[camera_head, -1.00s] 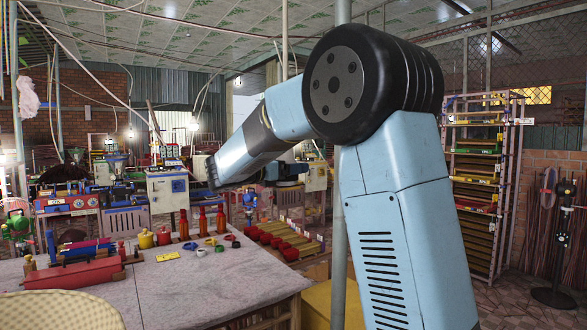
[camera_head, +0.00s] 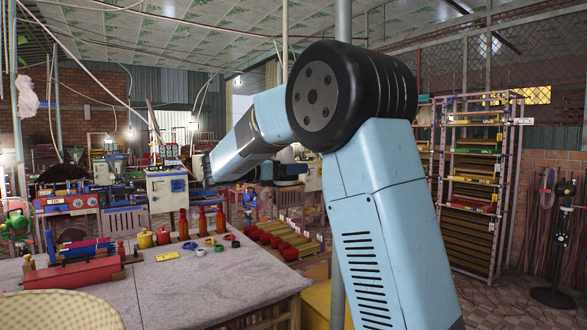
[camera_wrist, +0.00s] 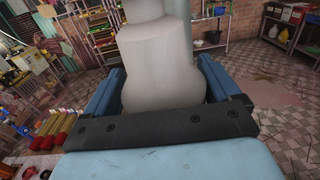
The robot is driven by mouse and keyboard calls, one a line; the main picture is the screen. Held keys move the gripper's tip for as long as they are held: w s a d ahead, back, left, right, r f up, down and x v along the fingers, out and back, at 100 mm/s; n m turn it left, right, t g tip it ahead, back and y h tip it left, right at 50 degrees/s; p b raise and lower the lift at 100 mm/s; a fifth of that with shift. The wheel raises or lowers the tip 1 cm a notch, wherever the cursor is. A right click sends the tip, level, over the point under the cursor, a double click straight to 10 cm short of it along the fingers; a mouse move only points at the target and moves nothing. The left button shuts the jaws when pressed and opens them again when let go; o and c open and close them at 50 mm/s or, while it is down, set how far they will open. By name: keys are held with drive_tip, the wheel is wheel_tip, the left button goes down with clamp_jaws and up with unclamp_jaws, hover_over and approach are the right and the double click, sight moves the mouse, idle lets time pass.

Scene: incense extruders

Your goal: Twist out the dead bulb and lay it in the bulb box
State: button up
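A pale grey, rounded object, which looks like the dead bulb (camera_wrist: 160,65), fills the middle of the wrist view. It is wide and round near my gripper and narrower toward the top. My gripper (camera_wrist: 162,78) has a blue finger along each side of it, and both fingers appear to meet its sides. The black palm bar crosses in front of its lower end. No socket can be made out at the bulb. I cannot pick out the bulb box in either view.
A cloth-covered table (camera_head: 180,290) at left holds red bottles (camera_head: 202,220), a red block device (camera_head: 75,272) and small coloured rings. A vertical pole stands behind my arm.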

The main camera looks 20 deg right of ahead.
drive_tip(key=shift+o, duration=0.8)
